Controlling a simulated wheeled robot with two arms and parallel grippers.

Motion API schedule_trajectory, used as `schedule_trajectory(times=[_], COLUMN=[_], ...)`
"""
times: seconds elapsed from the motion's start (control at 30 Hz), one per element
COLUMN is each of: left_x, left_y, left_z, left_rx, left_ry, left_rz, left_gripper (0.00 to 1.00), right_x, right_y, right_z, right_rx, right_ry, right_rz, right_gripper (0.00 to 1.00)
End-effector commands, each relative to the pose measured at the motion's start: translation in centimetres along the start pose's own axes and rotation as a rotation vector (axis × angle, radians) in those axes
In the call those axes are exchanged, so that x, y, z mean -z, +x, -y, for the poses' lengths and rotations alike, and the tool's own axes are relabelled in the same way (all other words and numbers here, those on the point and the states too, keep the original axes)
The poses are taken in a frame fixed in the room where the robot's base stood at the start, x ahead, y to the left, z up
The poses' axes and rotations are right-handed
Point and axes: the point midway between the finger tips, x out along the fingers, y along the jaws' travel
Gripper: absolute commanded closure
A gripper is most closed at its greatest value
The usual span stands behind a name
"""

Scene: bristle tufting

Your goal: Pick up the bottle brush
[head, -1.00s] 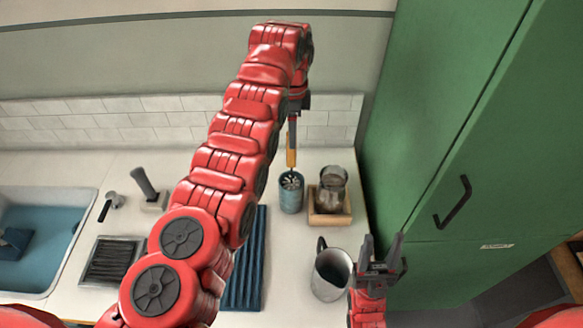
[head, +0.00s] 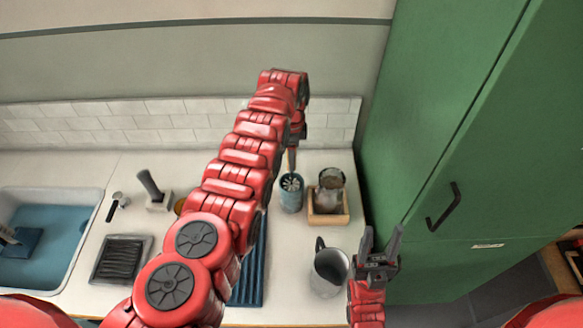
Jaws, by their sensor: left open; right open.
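A blue cup (head: 291,199) stands on the counter with pale bristle-like tufts at its mouth. A thin orange-brown handle (head: 291,160), which looks like the bottle brush's, stands upright from it and is mostly hidden by my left gripper. My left gripper (head: 292,152) points down over the cup, around or beside the handle; I cannot tell which. It is open, though its fingers are seen nearly edge-on. My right gripper (head: 380,245) is open and empty, pointing up beside a metal pitcher (head: 329,272) at the counter's right front.
A glass jar (head: 329,190) sits in a wooden tray (head: 328,218) close right of the cup. A blue ribbed mat (head: 248,287) lies partly under my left arm. A grey-handled tool (head: 150,185), a dark rack (head: 120,260) and a sink (head: 75,255) are left. A green cabinet (head: 450,120) bounds the right.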

Motion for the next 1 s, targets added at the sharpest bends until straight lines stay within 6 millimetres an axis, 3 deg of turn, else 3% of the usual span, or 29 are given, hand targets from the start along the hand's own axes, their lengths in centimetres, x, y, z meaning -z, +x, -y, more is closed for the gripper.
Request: schedule_trajectory(times=[0.07,0.4,0.8,1.0], left_x=[0.0,0.0,0.0,0.1], left_y=[0.0,0.0,-0.1,-1.1], left_z=[0.0,0.0,0.0,0.3], left_rx=[0.000,0.000,0.000,0.007], left_ry=[0.000,0.000,0.000,0.000], left_rz=[0.000,0.000,0.000,-0.002], left_gripper=[0.39,1.00,1.00,1.00], right_x=[0.0,0.0,0.0,-0.1], right_y=[0.0,0.0,-0.1,-0.8], right_z=[0.0,0.0,0.0,0.0], right_rx=[0.000,0.000,0.000,0.000], right_ry=[0.000,0.000,0.000,0.000], right_rz=[0.000,0.000,0.000,0.000], right_gripper=[0.50,0.50,0.50,0.50])
